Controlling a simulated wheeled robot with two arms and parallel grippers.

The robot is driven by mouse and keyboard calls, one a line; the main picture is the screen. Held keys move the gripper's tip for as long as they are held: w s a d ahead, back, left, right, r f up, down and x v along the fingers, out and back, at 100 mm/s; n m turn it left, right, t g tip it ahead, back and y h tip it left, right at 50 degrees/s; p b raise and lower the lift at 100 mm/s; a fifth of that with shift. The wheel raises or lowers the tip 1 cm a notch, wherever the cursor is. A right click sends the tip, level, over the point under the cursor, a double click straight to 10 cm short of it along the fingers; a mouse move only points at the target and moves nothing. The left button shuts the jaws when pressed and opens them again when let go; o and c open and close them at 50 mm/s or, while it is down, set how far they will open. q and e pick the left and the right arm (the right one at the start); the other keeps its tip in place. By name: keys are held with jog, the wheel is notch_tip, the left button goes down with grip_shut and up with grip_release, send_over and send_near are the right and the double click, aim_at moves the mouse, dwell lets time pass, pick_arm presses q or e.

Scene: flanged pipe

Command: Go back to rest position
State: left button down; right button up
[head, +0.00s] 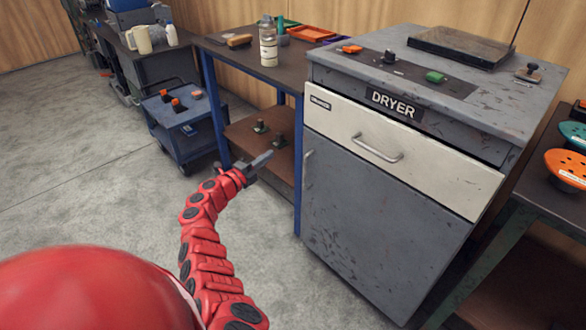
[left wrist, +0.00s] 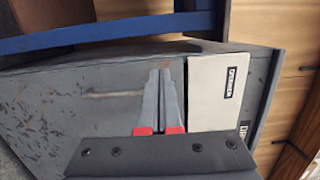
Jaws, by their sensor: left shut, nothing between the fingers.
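My left arm is red and comes up from the bottom of the head view. Its gripper (head: 262,160) is shut and empty, held in the air in front of the blue-legged table's lower shelf, left of the dryer cabinet (head: 380,215). In the left wrist view the two grey fingers (left wrist: 164,98) lie together with nothing between them, in front of the grey cabinet front (left wrist: 60,110) and its cream drawer (left wrist: 215,95). My right gripper is in neither view. No flanged pipe can be made out.
The dryer's cream drawer (head: 400,150) looks closed. A table with blue legs (head: 298,170) stands beside it, carrying a bottle (head: 268,45) and trays. A blue cart (head: 185,125) stands further left. A table with orange and green discs is at right. The floor at left is clear.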

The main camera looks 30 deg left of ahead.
pick_arm(q)
jog(key=s+a+b, duration=0.1)
jog(key=s+a, duration=0.2)
jog(key=a, duration=0.3)
jog(key=shift+f, duration=0.15)
